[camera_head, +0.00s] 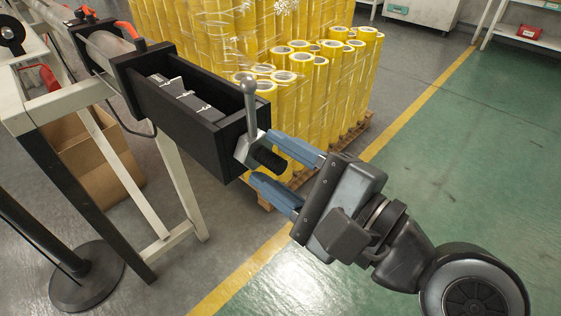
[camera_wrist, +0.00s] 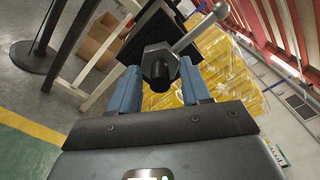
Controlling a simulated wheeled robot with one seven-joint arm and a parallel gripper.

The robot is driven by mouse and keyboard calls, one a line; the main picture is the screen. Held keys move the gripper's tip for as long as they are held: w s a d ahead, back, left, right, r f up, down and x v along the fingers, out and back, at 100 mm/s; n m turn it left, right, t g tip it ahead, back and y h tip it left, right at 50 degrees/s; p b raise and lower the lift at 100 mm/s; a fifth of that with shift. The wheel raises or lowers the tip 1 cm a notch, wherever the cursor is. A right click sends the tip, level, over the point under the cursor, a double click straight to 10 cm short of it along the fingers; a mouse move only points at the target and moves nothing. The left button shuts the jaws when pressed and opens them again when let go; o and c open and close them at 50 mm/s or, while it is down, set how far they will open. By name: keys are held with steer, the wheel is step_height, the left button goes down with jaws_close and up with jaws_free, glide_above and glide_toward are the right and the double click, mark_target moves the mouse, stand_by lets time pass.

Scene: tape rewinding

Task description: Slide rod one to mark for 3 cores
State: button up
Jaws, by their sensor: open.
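The black-ended rod (camera_head: 268,159) sticks out of the near end of a long black box (camera_head: 190,118). A grey hex collar with a ball-topped lever (camera_head: 250,95) sits around it, lever pointing up. My gripper (camera_head: 262,160) is open, its blue fingers on either side of the rod end. In the wrist view the rod end (camera_wrist: 160,74) and hex collar (camera_wrist: 158,56) lie between the fingers of my gripper (camera_wrist: 160,70). I cannot tell whether the fingers touch them. Grey pieces with pale edges (camera_head: 180,92) lie inside the box. No mark for 3 cores can be made out.
A pale metal frame (camera_head: 178,180) carries the box. A pallet of yellow tape rolls (camera_head: 300,85) stands close behind. A black post base (camera_head: 85,275) and cardboard boxes (camera_head: 95,155) are at left. Green floor (camera_head: 470,150) is clear at right.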

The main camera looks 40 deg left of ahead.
jaws_close()
stand_by(0.4)
